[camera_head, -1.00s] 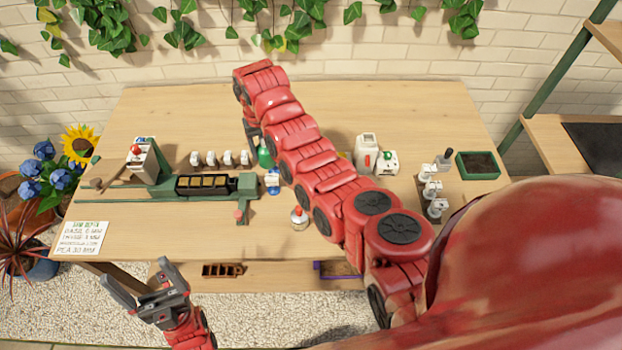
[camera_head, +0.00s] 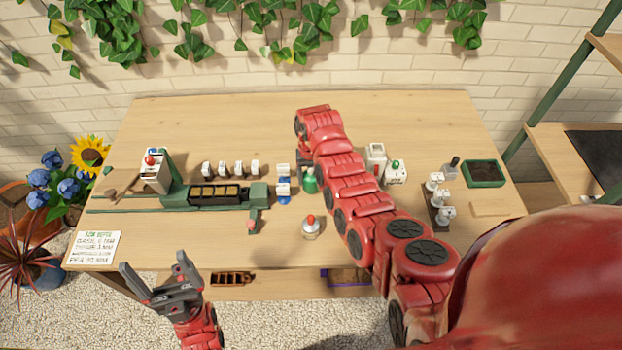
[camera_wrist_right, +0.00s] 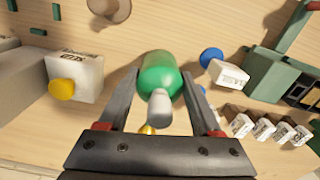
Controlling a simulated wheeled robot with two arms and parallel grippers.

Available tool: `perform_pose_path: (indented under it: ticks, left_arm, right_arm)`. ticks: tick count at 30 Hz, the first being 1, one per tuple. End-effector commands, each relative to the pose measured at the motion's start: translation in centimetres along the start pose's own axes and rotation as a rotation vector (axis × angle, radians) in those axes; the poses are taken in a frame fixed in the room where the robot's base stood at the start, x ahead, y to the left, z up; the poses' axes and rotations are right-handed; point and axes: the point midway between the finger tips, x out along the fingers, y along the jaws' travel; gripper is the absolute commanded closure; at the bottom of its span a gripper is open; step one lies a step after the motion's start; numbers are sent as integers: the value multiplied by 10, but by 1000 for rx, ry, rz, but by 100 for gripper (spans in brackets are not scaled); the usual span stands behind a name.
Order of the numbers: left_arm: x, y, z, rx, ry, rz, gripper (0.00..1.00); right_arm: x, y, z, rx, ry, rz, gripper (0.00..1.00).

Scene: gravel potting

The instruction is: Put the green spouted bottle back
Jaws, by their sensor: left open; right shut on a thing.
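The green spouted bottle (camera_wrist_right: 160,75) is between the fingers of my right gripper (camera_wrist_right: 168,90), which is shut on it. Its pale spout points toward the camera in the right wrist view. In the head view the bottle (camera_head: 310,182) shows as a small green shape beside my right arm, over the middle of the table; the right gripper's fingers are mostly hidden there by the arm. I cannot tell whether the bottle touches the table. My left gripper (camera_head: 158,281) is open and empty in front of the table's front left edge.
A green machine (camera_head: 258,194) with a dark tray stands left of the bottle, with several small white labelled blocks (camera_head: 230,168) behind it. A red-capped bottle (camera_head: 310,227) stands in front. White containers (camera_head: 376,155) stand right of my arm. The back of the table (camera_head: 240,120) is clear.

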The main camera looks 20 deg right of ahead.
Motion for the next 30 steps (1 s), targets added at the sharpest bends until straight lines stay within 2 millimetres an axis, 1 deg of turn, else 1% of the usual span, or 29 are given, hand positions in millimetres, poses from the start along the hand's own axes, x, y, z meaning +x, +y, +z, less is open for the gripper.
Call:
perform_pose_path:
  ticks: [3,8,15,19,20,21,24,30]
  left_arm:
    - [5,0,-1,0,0,0,7]
    - [7,0,-1,0,0,0,7]
    - [6,0,-1,0,0,0,7]
    - [2,0,0,0,0,0,7]
    - [3,0,0,0,0,0,7]
    - [4,0,-1,0,0,0,7]
    - [4,0,-1,0,0,0,7]
    - [4,0,-1,0,0,0,7]
  right_arm:
    - [8,0,-1,-2,-2,3,81]
    - [21,0,0,-1,-1,1,81]
    - [22,0,0,-1,2,0,81]
    - [27,0,0,-1,2,0,81]
    - [25,0,0,-1,2,0,29]
    - [25,0,0,-1,2,0,22]
    - [25,0,0,-1,2,0,4]
    - [25,0,0,0,2,0,4]
